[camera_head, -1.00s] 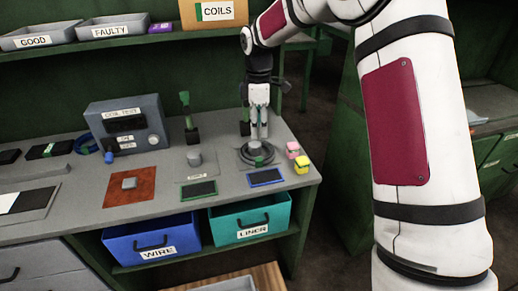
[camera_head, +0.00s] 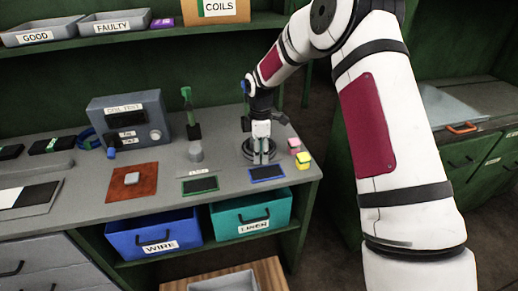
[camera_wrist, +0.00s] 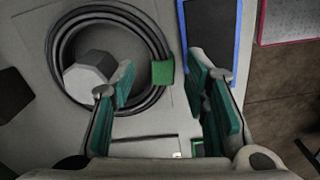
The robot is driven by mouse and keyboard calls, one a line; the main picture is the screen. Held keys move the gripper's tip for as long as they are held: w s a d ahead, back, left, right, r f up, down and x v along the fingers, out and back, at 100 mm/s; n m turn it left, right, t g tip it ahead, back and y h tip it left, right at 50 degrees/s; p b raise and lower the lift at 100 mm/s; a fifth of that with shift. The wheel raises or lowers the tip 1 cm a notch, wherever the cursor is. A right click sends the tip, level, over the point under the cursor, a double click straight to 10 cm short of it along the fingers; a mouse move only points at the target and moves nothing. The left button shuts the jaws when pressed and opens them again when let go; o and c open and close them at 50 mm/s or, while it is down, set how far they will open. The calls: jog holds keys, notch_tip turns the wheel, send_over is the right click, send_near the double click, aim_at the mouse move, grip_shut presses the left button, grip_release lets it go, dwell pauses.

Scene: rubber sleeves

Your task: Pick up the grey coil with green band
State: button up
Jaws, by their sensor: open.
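The grey coil (camera_wrist: 72,35) is a dark ring of several turns lying flat on the bench, around a grey hexagonal post (camera_wrist: 88,73). Its green band (camera_wrist: 163,72) wraps the right side of the ring in the wrist view. My gripper (camera_wrist: 163,88) is open over that side, one finger inside the ring and the other outside, with the band between them. I cannot tell whether the fingers touch the coil. In the head view the coil (camera_head: 246,150) sits at the bench's right end, partly hidden by my gripper (camera_head: 263,158), and the band is hidden.
A blue-edged dark panel (camera_head: 267,173) lies in front of the coil. Small pink (camera_head: 294,145) and yellow (camera_head: 303,161) blocks stand to its right. A grey post (camera_head: 196,152) and a test box (camera_head: 128,122) stand to the left. The bench's right edge is close.

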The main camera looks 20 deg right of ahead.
jog(key=shift+f, duration=0.7)
grip_shut()
jog(key=shift+r, duration=0.15)
